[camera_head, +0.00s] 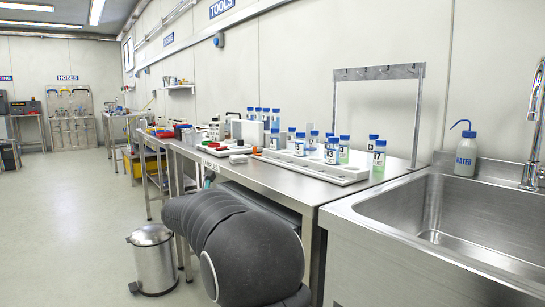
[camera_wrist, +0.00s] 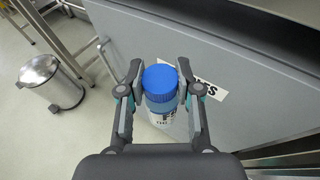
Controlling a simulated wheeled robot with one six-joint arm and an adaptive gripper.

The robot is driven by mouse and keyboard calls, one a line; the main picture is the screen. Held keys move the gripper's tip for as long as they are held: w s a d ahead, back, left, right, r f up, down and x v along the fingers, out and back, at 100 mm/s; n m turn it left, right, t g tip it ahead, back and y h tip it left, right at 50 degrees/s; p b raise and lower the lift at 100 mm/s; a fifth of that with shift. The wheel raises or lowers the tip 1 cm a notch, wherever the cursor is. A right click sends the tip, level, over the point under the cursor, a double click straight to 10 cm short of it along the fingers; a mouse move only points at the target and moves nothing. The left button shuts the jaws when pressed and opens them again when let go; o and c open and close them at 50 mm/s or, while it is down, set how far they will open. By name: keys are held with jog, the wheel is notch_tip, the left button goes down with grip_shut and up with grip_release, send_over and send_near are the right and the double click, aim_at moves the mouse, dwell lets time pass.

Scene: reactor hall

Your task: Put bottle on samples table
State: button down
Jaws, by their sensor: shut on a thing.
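My gripper (camera_wrist: 160,72) is shut on a bottle (camera_wrist: 160,103) with a blue cap and a white label, seen from above in the wrist view. The fingers clasp it on both sides near the cap. Behind the bottle is a grey panel (camera_wrist: 225,75) with a white sign ending in "ES", partly covered. In the head view, a steel table (camera_head: 292,192) stands along the right wall. My arm is in front of its near end and hides part of its front. The gripper and held bottle are hidden in the head view.
On the table, a white rack (camera_head: 318,172) and several blue-capped bottles (camera_head: 332,150) take up the near part. A metal frame (camera_head: 416,115) stands behind them. A sink (camera_head: 450,215) adjoins at right. A pedal bin (camera_head: 154,262) stands on the floor. The left floor is clear.

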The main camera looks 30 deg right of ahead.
jog(key=s+d+r, duration=0.1)
jog(key=d+r, duration=0.2)
jog(key=r, duration=0.9)
jog(key=s+d+r, duration=0.1)
jog(key=d+r, duration=0.2)
jog(key=r, duration=0.8)
jog(key=s+d+r+m+g+h+p, duration=0.1)
jog(key=s+d+r+m+g, duration=0.15)
jog(key=s+d, duration=0.7)
jog(key=s+d+r+m+g+h+p, duration=0.15)
jog(key=s+d+r, duration=0.35)
jog(key=d, duration=0.7)
jog(key=w+a+f+b, duration=0.4)
jog(key=w+a+f, duration=0.2)
jog(key=f, duration=0.5)
jog(key=shift+w+a+f+g, duration=0.3)
jog(key=shift+w+a, duration=0.1)
jog(key=shift+a, duration=0.9)
jog(key=shift+f, duration=0.15)
jog(key=c, duration=0.8)
grip_release()
